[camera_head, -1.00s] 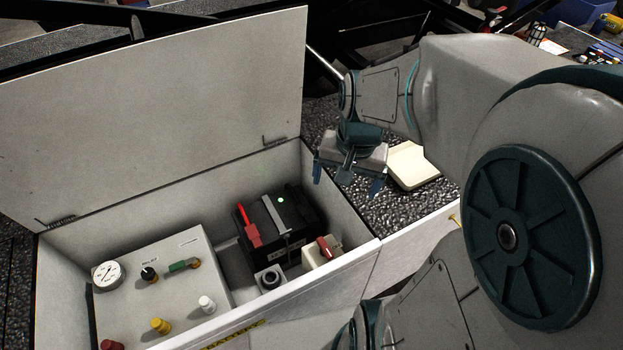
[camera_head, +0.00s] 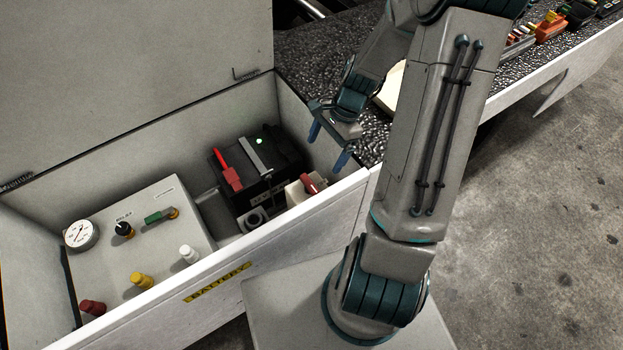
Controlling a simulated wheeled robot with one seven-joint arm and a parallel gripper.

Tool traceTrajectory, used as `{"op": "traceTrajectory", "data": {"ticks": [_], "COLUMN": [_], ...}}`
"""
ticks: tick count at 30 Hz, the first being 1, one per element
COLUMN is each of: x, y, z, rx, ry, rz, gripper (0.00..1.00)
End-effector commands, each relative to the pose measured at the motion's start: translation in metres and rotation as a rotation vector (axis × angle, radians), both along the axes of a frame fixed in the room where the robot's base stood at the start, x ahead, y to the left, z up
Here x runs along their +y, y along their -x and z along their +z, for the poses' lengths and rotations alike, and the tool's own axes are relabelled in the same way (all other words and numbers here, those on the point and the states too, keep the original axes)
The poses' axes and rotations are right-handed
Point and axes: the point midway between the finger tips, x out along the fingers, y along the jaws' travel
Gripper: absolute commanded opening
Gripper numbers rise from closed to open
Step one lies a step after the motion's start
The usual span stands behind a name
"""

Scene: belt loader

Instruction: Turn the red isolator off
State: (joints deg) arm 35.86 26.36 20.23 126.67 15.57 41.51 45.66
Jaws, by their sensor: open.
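The red isolator (camera_head: 311,184) is a red handle on a small pale block at the right end of the open battery box (camera_head: 290,226), close to the front wall. My gripper (camera_head: 328,147) is open and empty, above and slightly right of the isolator, over the box's right end wall. Its two blue-tipped fingers point down, with one finger on each side of a gap, apart from the handle. My arm reaches in from the right and does not cover the isolator.
A black battery (camera_head: 285,154) with a red clamp (camera_head: 230,174) stands left of the isolator. A panel (camera_head: 140,235) with a gauge, green handle and several knobs fills the box's left. The raised lid (camera_head: 130,70) stands behind. A dark textured worktop (camera_head: 310,60) adjoins on the right.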

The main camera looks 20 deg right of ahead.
Motion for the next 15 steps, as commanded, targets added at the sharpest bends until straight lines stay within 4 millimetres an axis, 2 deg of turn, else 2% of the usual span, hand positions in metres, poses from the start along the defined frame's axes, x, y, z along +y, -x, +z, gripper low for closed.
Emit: {"op": "traceTrajectory", "data": {"ticks": [3,9,15], "x": [0.011,0.026,0.037], "y": [0.004,0.008,0.011], "z": [-0.025,-0.064,-0.091], "rx": [0.006,0.005,0.003], "ry": [-0.005,-0.003,-0.002], "rz": [0.004,0.004,0.004], "gripper": [0.91,0.91,0.91]}}
